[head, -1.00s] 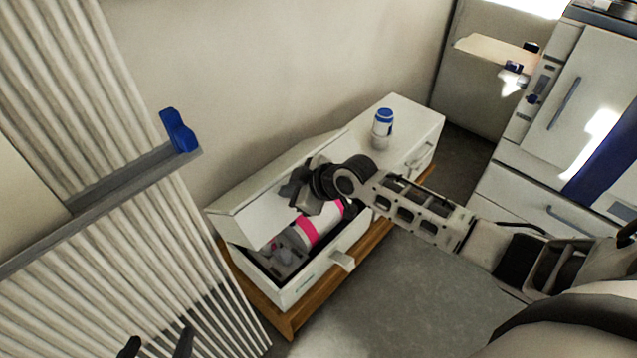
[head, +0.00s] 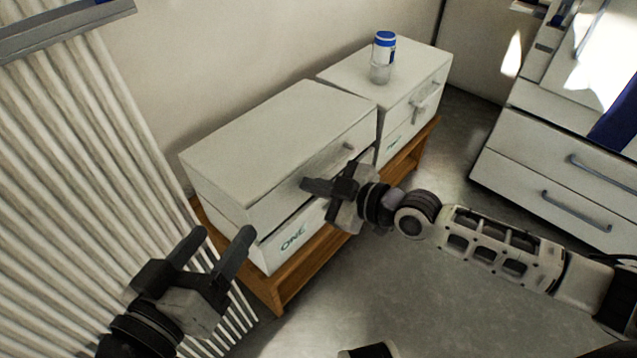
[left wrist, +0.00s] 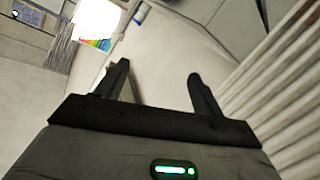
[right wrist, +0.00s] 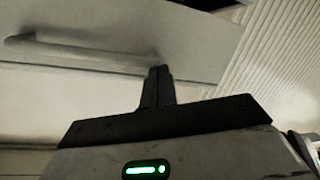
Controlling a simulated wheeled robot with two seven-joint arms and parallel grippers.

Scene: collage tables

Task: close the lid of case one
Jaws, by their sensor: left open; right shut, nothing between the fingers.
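Case one (head: 293,240) is a white box with a green "ONE" on its front, on a wooden base. Its lid (head: 270,125) lies down over the body. A dark gap shows under the lid's front edge; I cannot tell if it is fully seated. The case's inside is hidden. My right gripper (head: 306,184) is shut and empty at the lid's front face, below a small knob; touching is unclear. In the right wrist view its fingertips (right wrist: 160,72) are near a pale handle bar (right wrist: 85,52). My left gripper (head: 224,238) is open and empty, in front of the case's left end.
A second white case (head: 395,125), closed, stands to the right on the wooden base (head: 290,285). A blue-capped white bottle (head: 384,50) stands on top of it. A corrugated wall (head: 80,150) is at the left. A white drawer cabinet (head: 545,175) stands at the right.

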